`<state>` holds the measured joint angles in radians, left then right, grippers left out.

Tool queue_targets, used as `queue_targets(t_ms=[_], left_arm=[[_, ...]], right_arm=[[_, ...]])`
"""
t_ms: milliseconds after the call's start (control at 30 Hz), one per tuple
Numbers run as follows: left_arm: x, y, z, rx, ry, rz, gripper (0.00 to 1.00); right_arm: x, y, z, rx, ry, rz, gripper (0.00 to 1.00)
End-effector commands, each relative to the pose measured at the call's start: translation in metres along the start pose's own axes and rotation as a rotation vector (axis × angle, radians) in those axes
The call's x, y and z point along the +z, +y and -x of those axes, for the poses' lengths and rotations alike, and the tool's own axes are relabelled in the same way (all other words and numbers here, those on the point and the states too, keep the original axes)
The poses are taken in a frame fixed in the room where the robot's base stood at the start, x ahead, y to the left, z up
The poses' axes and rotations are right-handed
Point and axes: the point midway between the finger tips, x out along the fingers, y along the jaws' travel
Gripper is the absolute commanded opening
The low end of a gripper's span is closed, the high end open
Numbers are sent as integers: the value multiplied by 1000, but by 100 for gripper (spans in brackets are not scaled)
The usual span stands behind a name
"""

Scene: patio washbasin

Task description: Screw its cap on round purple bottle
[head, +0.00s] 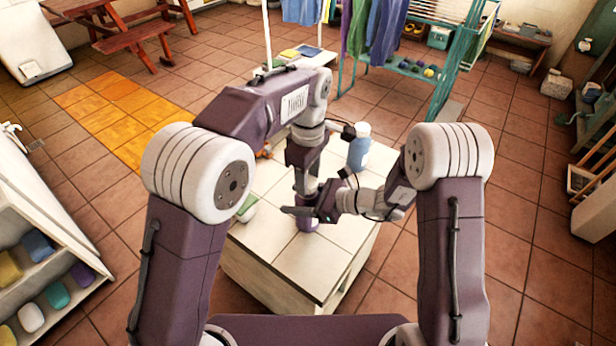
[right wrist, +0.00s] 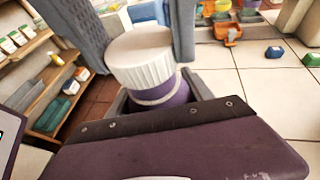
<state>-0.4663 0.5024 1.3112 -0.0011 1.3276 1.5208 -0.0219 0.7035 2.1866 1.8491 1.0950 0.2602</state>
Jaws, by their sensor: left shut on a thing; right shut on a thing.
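The round purple bottle (head: 307,225) stands on the pale tiled table, mostly hidden by my arms in the head view. In the right wrist view its purple upper part (right wrist: 168,100) shows, with a pale ring around it. A white ribbed cap (right wrist: 142,60) sits over its top; I cannot tell how far it is threaded. My left gripper (head: 306,190) comes down from above, its grey fingers on either side of the cap, shut on it. My right gripper (head: 312,210) reaches in from the right, shut on the bottle below the cap.
A blue bottle with a white cap (head: 359,150) stands on the table behind my right gripper. A green-and-white item (head: 246,208) lies near the table's left edge. The front of the tabletop (head: 300,265) is clear. A shelf with coloured blocks (head: 45,270) is at left.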

Motion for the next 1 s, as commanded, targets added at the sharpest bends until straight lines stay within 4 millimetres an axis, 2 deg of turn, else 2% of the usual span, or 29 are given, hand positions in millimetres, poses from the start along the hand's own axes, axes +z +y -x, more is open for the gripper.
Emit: queue_targets(t_ms=[633,900,1000], left_arm=[[0,0,-11,0,0,-18,5],[0,0,-11,1,0,-479,5],[0,0,-11,1,0,-560,5]], right_arm=[[0,0,0,0,-1,1,0],[0,0,0,0,-1,1,0],[0,0,0,0,-1,1,0]])
